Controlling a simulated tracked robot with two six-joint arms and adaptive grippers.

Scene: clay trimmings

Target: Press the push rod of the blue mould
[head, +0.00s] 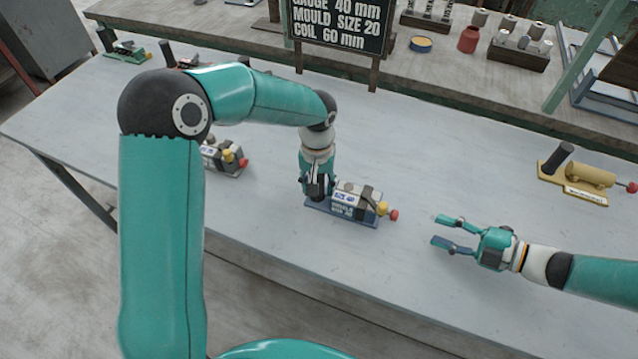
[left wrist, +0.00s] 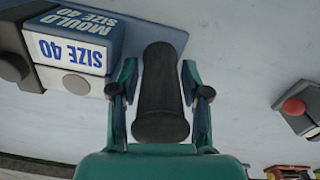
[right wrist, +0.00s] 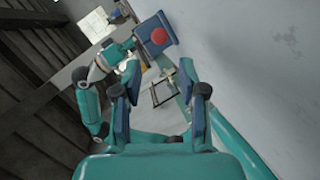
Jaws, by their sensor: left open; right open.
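The blue mould (head: 345,212) lies on the table with a red knob (head: 393,215) on its rod at the right end and a yellow knob (head: 382,208) beside it. Its label reads size 40 in the left wrist view (left wrist: 70,45). My left gripper (head: 318,192) is open over the mould's left end, its fingers either side of a black upright handle (left wrist: 160,95); contact cannot be told. My right gripper (head: 442,230) is open and empty, right of the red knob and apart from it. The right wrist view shows the red knob (right wrist: 157,36) facing it, beyond the fingertips.
A grey mould (head: 225,160) stands to the left, partly behind my left arm. A yellow mould (head: 585,180) stands at the right. A black sign (head: 338,22) stands behind, reading mould size 20. The table between the red knob and my right gripper is clear.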

